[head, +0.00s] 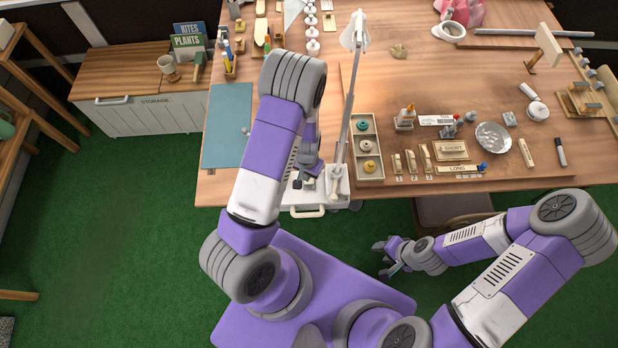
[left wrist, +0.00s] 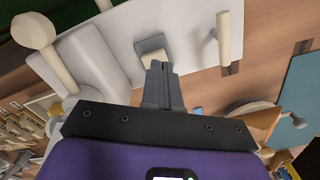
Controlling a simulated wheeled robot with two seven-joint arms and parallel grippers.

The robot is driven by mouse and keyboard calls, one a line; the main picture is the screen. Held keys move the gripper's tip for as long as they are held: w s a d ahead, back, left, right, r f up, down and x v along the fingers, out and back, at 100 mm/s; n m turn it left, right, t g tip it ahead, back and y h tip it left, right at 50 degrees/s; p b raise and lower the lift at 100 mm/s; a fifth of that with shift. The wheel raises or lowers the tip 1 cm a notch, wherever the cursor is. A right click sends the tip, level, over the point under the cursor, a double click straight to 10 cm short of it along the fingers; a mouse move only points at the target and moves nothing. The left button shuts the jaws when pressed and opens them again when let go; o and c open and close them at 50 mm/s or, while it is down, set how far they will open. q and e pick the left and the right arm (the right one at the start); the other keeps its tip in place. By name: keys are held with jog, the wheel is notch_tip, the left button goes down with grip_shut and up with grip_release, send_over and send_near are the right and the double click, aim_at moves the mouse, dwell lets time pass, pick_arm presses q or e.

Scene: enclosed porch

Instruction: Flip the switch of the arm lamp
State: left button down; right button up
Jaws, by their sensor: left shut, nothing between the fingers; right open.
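The arm lamp (head: 348,100) has a slim grey-white arm, a pale head leaning away over the table and a white base (head: 338,184) at the table's front edge. In the left wrist view the base's white surface (left wrist: 190,35) carries a switch with a grey square frame and a cream rocker (left wrist: 152,56). My left gripper (head: 306,181) is shut and empty, beside the lamp's lower arm. In the left wrist view its fingertips (left wrist: 159,68) are right at the switch and cover part of it; I cannot tell if they touch. My right gripper (head: 383,258) is open and empty, below the table front.
A white handle (head: 307,211) shows at the front edge below the lamp base. A compartment tray (head: 377,180) stands close to the right of the lamp. A blue mat (head: 227,125) lies on the left. A storage cabinet (head: 140,116) stands further left. Small tools cover the table's right.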

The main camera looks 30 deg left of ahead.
pick_arm(q)
notch_tip(320, 180, up, 5)
jog(key=p, duration=0.3)
jog(key=shift+f, duration=0.1)
dwell(0.5)
jog(key=shift+n+h, duration=0.4)
jog(key=shift+h, duration=0.2)
jog(key=s+d+f, duration=0.2)
jog(key=s, duration=0.1)
jog(key=s+d, duration=0.2)
jog(key=shift+d+f, duration=0.1)
jog(key=shift+f, duration=0.3)
jog(key=s+d+n+h, duration=0.2)
jog(key=s+d+h, duration=0.1)
jog(key=s+d, duration=0.4)
jog(key=w+a+b+x, duration=0.1)
jog(key=a+b+x, duration=0.1)
jog(key=b+x, duration=0.8)
jog(key=shift+f+t+b, duration=0.3)
jog(key=shift+f+b, duration=0.2)
jog(key=shift+f, duration=0.2)
jog(key=shift+w, duration=0.1)
